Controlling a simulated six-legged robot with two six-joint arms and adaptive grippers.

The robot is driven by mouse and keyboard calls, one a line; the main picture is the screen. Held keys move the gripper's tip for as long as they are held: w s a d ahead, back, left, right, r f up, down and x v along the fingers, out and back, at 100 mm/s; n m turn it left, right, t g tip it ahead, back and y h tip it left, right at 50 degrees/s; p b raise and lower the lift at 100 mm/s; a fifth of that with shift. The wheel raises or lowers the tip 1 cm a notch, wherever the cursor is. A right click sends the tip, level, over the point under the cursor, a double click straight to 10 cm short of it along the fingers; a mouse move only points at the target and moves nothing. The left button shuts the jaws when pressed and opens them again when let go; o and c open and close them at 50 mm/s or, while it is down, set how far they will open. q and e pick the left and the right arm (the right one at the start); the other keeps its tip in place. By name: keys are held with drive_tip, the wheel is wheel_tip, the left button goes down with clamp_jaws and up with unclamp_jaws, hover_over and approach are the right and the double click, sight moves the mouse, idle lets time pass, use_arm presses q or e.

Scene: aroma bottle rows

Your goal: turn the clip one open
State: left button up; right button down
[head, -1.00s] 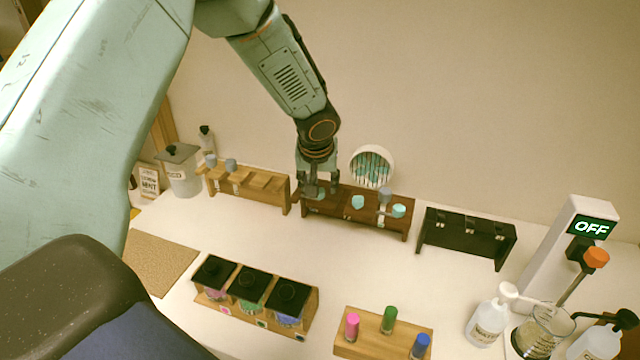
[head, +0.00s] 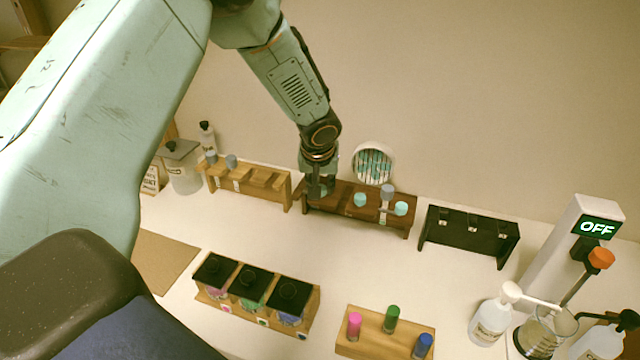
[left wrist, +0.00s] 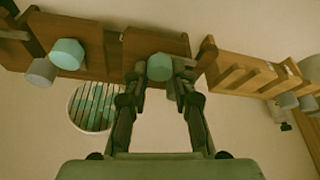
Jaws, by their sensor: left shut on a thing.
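A dark brown rack (head: 345,208) stands by the back wall. My left gripper (head: 320,188) is at its left end, reaching down from above. In the left wrist view, the fingers of my left gripper (left wrist: 160,78) are shut on a teal cap (left wrist: 160,67) at the rack's end. A small grey piece (left wrist: 172,90) shows beside the cap, partly behind a finger. Two more teal caps (head: 360,199) (head: 401,208) and a grey cap (head: 387,190) are farther right on the rack. I cannot make out the clip at the gripper. My right gripper is not in view.
A light wooden rack (head: 270,190) stands just left and a black rack (head: 468,232) to the right. A round white holder (head: 372,148) is behind the brown rack. Black-lidded jars (head: 252,287) and a coloured-vial block (head: 365,335) are in front. The table between is clear.

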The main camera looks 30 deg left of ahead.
use_arm(q)
drive_tip(key=shift+s, duration=0.1)
drive_tip(key=shift+c, duration=0.7)
drive_tip(key=shift+d, duration=0.15)
clamp_jaws()
